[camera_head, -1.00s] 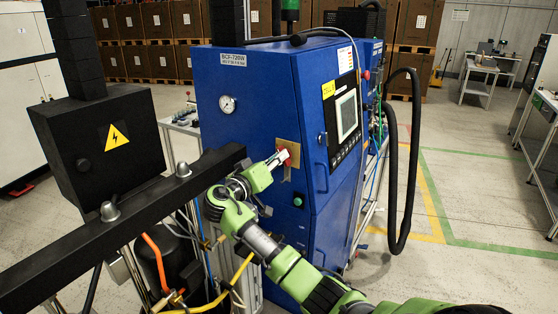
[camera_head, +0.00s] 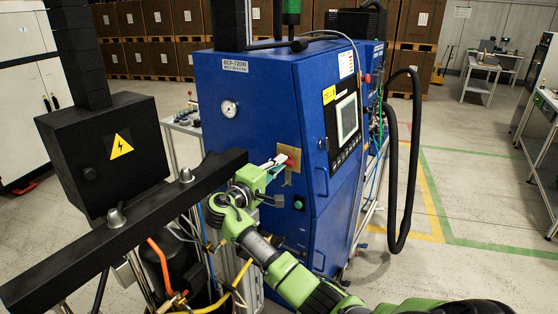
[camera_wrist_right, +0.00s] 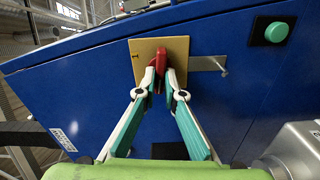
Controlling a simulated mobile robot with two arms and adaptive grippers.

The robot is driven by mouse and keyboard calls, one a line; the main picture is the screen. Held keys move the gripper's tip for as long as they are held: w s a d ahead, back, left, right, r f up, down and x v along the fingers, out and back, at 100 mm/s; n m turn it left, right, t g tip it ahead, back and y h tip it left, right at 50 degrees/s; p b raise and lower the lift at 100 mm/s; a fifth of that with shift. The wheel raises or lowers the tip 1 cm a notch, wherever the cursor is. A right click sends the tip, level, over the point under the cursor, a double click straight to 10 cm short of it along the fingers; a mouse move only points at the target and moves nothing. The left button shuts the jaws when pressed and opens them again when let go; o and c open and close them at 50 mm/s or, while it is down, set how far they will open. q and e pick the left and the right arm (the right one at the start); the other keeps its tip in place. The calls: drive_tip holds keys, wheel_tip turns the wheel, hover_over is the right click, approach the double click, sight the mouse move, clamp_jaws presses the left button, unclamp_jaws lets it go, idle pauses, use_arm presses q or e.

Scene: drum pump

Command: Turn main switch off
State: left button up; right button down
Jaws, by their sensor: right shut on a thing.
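The main switch is a red handle (camera_wrist_right: 161,61) on a yellow-brown plate (camera_wrist_right: 178,48) on the side of the blue cabinet. In the head view the red switch (camera_head: 291,153) shows on the plate, partly behind the fingers. My right gripper (camera_head: 277,162) reaches it from the left front. In the right wrist view the gripper (camera_wrist_right: 160,80) has its fingertips shut on the red handle, one on each side. The handle appears roughly upright in that view. My left gripper is not in view.
A green button (camera_head: 298,203) sits below the plate on the blue cabinet (camera_head: 255,110). A black beam (camera_head: 130,230) and a black box (camera_head: 105,150) with a warning sign stand at the left. A black hose (camera_head: 392,220) hangs at the right.

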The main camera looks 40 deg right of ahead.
drive_tip(key=shift+n+p, duration=0.3)
drive_tip(key=shift+n, duration=0.3)
drive_tip(key=c, duration=2.1)
unclamp_jaws()
drive_tip(key=shift+f, duration=0.1)
drive_tip(key=shift+c, duration=0.2)
drive_tip(key=v, duration=1.2)
